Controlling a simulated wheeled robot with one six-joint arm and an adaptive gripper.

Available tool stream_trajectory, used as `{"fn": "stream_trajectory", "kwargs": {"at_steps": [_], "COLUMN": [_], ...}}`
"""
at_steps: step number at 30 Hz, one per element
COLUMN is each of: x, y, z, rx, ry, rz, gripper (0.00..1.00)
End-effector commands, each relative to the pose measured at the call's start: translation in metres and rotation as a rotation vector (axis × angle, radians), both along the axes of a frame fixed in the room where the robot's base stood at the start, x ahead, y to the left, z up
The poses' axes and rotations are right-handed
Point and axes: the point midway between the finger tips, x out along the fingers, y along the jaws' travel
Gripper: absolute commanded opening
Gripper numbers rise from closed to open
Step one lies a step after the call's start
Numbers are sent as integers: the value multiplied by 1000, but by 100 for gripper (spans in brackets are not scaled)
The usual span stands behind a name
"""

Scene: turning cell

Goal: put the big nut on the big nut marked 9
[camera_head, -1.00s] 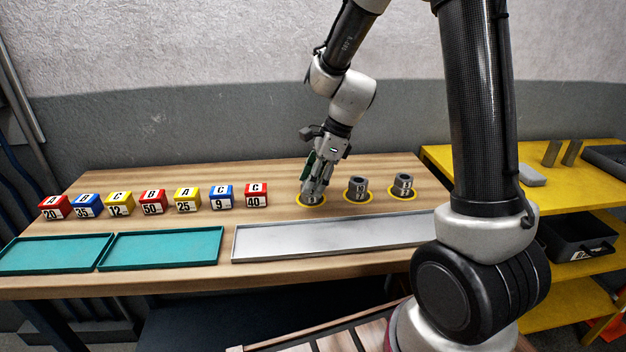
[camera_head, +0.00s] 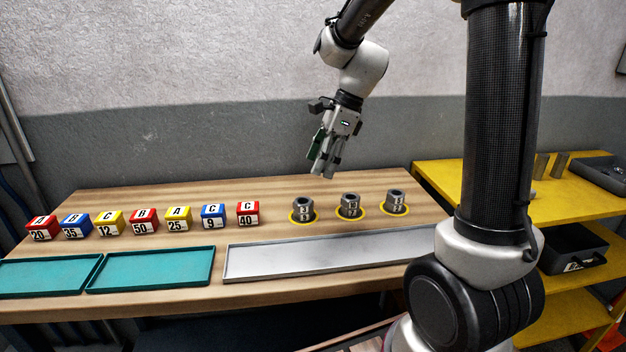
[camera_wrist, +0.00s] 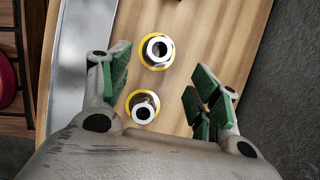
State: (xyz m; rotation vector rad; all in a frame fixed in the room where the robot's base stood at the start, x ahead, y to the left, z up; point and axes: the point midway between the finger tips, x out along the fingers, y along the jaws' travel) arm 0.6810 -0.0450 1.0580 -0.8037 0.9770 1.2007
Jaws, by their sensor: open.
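My gripper (camera_head: 325,170) is open and empty, above and a little behind the left and middle stacks. In the wrist view, two ringed stacks, a lower one (camera_wrist: 143,107) and an upper one (camera_wrist: 158,51), show from above between the spread green pads.
A long grey metal tray (camera_head: 320,258) lies in front of the stacks. Two teal trays, a left one (camera_head: 45,275) and a right one (camera_head: 150,270), lie at front left. A row of numbered blocks (camera_head: 143,222) stands behind them. A yellow shelf (camera_head: 480,185) stands at right.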

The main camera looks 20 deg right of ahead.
Motion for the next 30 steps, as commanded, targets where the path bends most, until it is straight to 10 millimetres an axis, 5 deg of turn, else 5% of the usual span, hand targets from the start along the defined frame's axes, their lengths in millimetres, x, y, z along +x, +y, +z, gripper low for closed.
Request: {"fn": "stream_trajectory", "kwargs": {"at_steps": [8, 11, 18, 22, 30], "x": [-4, -19, -117, -169, -220], "y": [-6, -13, -55, -78, -103], "z": [16, 26, 65, 70, 64], "rx": [-5, -38, -295, -464, -663], "ry": [-7, -66, -374, -489, -552], "rz": [14, 113, 777, 1173, 1633], "gripper": [62, 62, 62, 62, 62]}}
